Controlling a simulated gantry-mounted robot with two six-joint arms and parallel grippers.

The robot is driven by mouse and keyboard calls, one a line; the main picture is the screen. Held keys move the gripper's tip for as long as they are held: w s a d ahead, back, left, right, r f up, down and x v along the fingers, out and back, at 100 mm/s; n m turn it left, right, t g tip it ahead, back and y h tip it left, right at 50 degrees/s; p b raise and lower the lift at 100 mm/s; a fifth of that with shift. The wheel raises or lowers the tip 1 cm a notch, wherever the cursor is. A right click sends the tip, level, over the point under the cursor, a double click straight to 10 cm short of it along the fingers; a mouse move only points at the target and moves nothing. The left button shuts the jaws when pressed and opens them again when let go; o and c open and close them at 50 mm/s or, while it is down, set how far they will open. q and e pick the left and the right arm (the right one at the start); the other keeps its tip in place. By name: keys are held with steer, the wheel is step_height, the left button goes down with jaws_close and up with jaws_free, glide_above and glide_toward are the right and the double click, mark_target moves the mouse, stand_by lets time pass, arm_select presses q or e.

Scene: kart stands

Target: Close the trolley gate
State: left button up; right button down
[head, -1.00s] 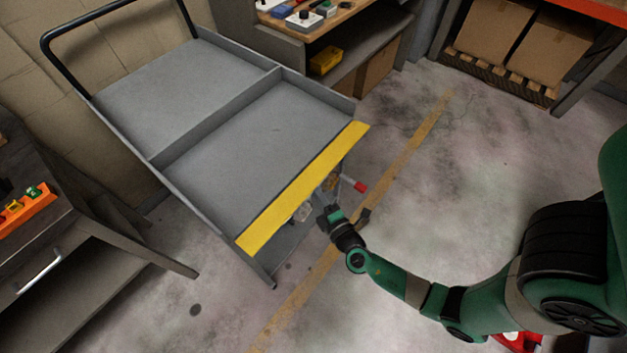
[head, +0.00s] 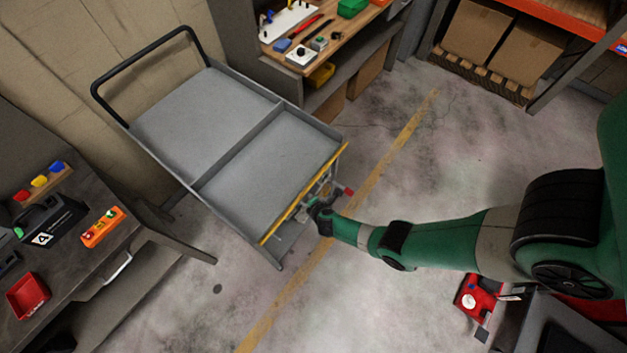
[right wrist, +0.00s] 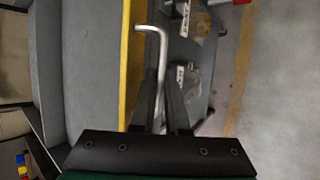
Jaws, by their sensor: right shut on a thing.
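The grey trolley (head: 205,125) has a flat bed split by a divider and a black push handle at its far left end. Its yellow gate (head: 305,195) runs along the near right edge of the bed and shows as a thin strip, seen nearly edge-on. My right gripper (head: 318,205) is at the outer side of the gate, near its middle. In the right wrist view, its fingers are shut on a bent silver rod (right wrist: 163,50) beside the yellow gate (right wrist: 131,60). How the rod joins the gate is hidden. My left gripper is not in view.
A dark table (head: 75,265) with coloured parts stands at the lower left. A workbench (head: 335,30) with tools stands behind the trolley. A rack with cardboard boxes (head: 475,35) is at the upper right. The floor right of the gate is open.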

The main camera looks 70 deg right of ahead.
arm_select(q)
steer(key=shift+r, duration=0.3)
arm_select(e)
steer(key=g, duration=0.1)
steer(key=w+r+g+y, duration=0.1)
steer(key=n+g, duration=0.1)
steer(key=shift+w+d+r+g+y, duration=0.2)
steer(key=shift+r+g+y, duration=0.1)
steer(key=shift+g, duration=0.1)
arm_select(q)
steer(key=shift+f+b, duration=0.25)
steer(key=shift+b, duration=0.2)
arm_select(e)
steer(key=shift+w+r+g, duration=0.1)
steer(key=shift+r+g, duration=0.05)
steer(key=shift+g, duration=0.25)
steer(key=c, duration=1.2)
jaws_free()
steer(key=shift+w+d, duration=0.1)
